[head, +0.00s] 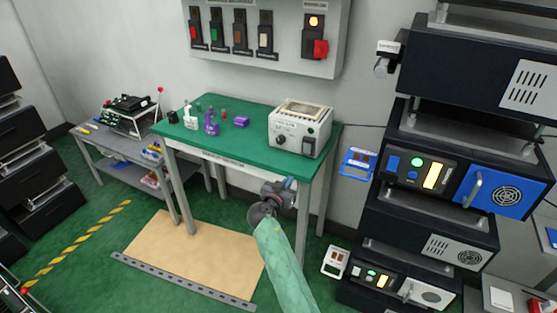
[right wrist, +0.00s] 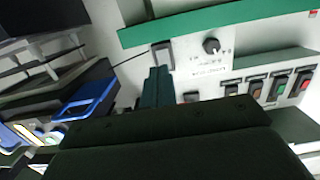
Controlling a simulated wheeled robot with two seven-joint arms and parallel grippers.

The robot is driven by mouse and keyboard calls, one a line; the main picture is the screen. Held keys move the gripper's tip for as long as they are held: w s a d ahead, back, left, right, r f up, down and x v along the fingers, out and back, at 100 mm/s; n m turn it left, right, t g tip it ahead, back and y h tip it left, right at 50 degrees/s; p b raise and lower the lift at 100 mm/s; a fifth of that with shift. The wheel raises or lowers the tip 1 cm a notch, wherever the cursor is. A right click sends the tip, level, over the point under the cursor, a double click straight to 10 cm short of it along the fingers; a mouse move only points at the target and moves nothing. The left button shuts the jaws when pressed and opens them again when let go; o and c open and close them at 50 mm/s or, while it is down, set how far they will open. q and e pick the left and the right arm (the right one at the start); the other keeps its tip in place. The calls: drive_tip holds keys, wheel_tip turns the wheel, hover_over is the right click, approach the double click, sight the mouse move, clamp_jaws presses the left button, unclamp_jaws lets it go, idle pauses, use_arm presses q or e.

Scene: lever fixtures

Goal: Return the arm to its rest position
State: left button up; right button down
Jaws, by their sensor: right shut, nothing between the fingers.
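My right arm (head: 284,265) comes up from the bottom of the head view in a pale green sleeve. My right gripper (head: 288,187) is in front of the green table's front edge, apart from the levers. In the right wrist view its dark fingers (right wrist: 158,88) are together with nothing between them. The wall panel (head: 265,61) carries several levers with red, green, brown and pale handles. At its right end a separate lever with a red handle (head: 320,47) hangs below a lit yellow lamp (head: 313,21). My left gripper is out of view.
The green table (head: 255,122) bears a white box with a knob (head: 301,128) and small bottles. A rack of dark and blue units (head: 437,170) stands at right, with a blue framed piece (head: 358,163) beside it. A low grey bench (head: 118,147) is at left. A tan mat (head: 190,255) lies on the floor.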

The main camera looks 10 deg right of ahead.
drive_tip(key=s+a+f+n+g+y, duration=0.25)
drive_tip(key=s+f+n+y, duration=0.35)
drive_tip(key=f, duration=0.6)
drive_tip(key=s+a+f+n+g+y, duration=0.1)
drive_tip(key=s+f+n+g+y, duration=0.45)
drive_tip(key=f, duration=0.75)
drive_tip(key=s+d+f+g, duration=0.1)
drive_tip(key=s+f, duration=0.6)
drive_tip(key=s, duration=0.7)
drive_tip(key=s+d+f+m+g, duration=0.1)
drive_tip(key=s+d+f+g, duration=0.1)
drive_tip(key=s+f, duration=0.6)
drive_tip(key=s+d+f+m+g+h, duration=0.1)
drive_tip(key=s+f, duration=0.6)
drive_tip(key=s, duration=1.3)
drive_tip(key=shift+s+d+f+g, duration=0.15)
drive_tip(key=shift+s+d+g, duration=0.25)
drive_tip(key=shift+d, duration=0.5)
